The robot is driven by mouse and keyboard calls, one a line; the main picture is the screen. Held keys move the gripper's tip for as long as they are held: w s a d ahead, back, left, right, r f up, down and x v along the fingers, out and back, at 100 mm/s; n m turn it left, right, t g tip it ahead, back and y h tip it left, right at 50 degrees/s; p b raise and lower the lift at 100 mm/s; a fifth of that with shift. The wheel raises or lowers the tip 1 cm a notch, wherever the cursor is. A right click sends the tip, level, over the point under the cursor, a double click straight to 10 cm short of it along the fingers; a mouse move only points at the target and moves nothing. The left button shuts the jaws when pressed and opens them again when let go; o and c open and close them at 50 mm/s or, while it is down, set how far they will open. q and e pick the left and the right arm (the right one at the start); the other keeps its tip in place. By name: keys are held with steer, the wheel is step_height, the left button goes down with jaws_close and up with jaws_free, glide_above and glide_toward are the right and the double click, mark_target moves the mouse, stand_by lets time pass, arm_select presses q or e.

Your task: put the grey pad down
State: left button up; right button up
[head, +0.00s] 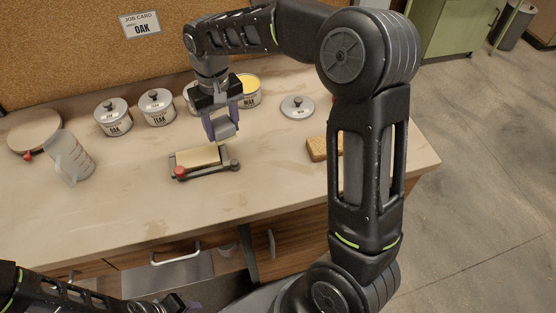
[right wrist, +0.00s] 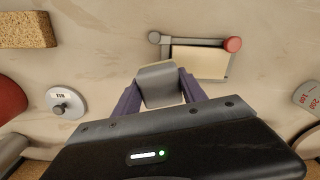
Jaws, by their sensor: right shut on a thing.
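My right gripper (head: 221,124) is shut on the grey pad (head: 224,130). It holds the pad above the worktop, just behind and to the right of the small veneer press (head: 203,173). In the right wrist view, the grey pad (right wrist: 160,85) sits between the purple fingers of the right gripper (right wrist: 161,92), and the press (right wrist: 198,42) with its pale sheet (right wrist: 200,63) lies beyond it. The pad appears clear of the press. My left gripper (head: 185,304) shows only partly at the bottom edge of the head view, and its fingers are unclear.
An open WAX tin (head: 249,92) stands behind the right gripper; its lid (head: 297,106) lies to the right. OAK (head: 114,118) and TEAK (head: 158,108) tins, a clear measuring cup (head: 70,157) and a round board (head: 35,132) are left. A tan block (head: 319,149) lies right. The front worktop is clear.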

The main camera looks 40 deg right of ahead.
steer(key=s+d+m+b, duration=0.2)
steer(key=s+d+b, duration=0.2)
steer(key=d, duration=0.2)
step_height(320, 180, up, 3)
steer(key=m+b, duration=0.1)
steer(key=b, duration=0.3)
glide_above(277, 158)
steer(key=shift+r, duration=0.1)
step_height(277, 158, down, 6)
steer(key=shift+s+r+b, duration=0.1)
steer(key=shift+r+b, duration=0.05)
steer(key=shift+b, duration=0.2)
steer(key=shift+f, duration=0.3)
steer(key=shift+f, duration=1.9)
